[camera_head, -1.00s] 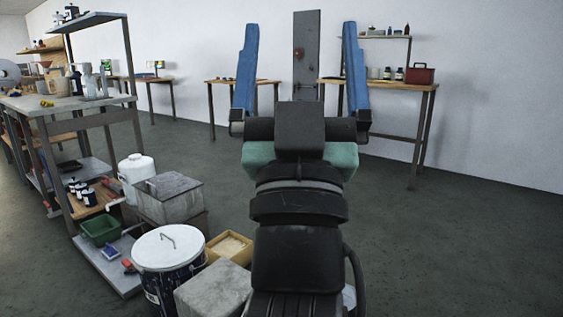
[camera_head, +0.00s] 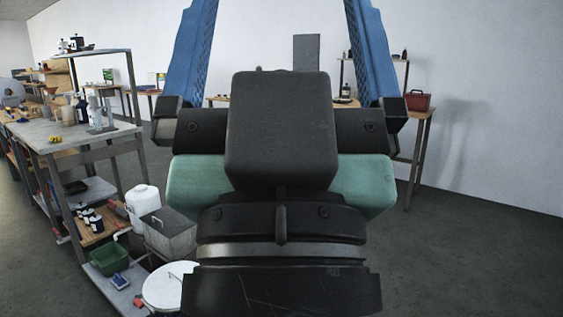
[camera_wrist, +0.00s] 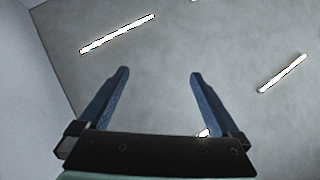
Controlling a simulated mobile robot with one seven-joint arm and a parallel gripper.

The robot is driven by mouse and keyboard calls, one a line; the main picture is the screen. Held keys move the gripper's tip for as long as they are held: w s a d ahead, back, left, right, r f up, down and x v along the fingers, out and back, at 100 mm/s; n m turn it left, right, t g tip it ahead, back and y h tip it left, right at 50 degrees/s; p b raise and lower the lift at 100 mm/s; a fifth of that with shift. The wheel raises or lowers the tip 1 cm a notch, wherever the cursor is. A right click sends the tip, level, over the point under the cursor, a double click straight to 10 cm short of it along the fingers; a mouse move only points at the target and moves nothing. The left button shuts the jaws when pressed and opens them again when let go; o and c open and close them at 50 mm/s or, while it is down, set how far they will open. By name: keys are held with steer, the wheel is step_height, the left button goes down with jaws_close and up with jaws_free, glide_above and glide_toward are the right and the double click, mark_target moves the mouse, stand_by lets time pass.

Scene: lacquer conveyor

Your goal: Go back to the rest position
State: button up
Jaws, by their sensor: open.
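My gripper (camera_head: 282,40) is large in the middle of the head view, raised close to the camera, with its two blue fingers pointing up and their tips cut off by the top edge. The fingers stand wide apart with nothing between them. In the wrist view my gripper (camera_wrist: 158,75) is also open and empty, facing the grey ceiling with bright strip lights (camera_wrist: 118,34). My arm hides much of the middle of the head view.
A workbench (camera_head: 75,133) with bottles and tools stands at the left. Below it are a green bin (camera_head: 110,260), a metal box (camera_head: 170,232) and a white-lidded drum (camera_head: 168,288). A far table holds a red box (camera_head: 417,101). The floor at right is clear.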

step_height(320, 180, up, 19)
steer(key=p, duration=1.7)
steer(key=shift+r, duration=0.2)
steer(key=w+d+f+g+b, duration=0.15)
steer(key=w+f+b, duration=0.55)
steer(key=f, duration=1)
steer(key=w+a+f+g+b, duration=0.1)
steer(key=w+f+g+b, duration=0.25)
steer(key=f+b, duration=0.95)
steer(key=w+d+f+g+b, duration=0.2)
steer(key=w+f, duration=0.5)
steer(key=f, duration=1.5)
steer(key=s+f+g+b, duration=0.35)
steer(key=f+b, duration=0.75)
steer(key=f, duration=1.7)
steer(key=s+f+g+b, duration=0.35)
steer(key=f+b, duration=0.65)
steer(key=f, duration=1.9)
steer(key=shift+m+t+h, duration=0.3)
steer(key=shift+t+h, duration=0.1)
steer(key=shift+r+b+x, duration=0.15)
steer(key=shift+b+x, duration=1.95)
steer(key=shift+x, duration=0.3)
steer(key=shift+r+b+x, duration=0.15)
steer(key=shift+b+x, duration=1.9)
steer(key=shift+x, duration=0.35)
steer(key=shift+d, duration=0.15)
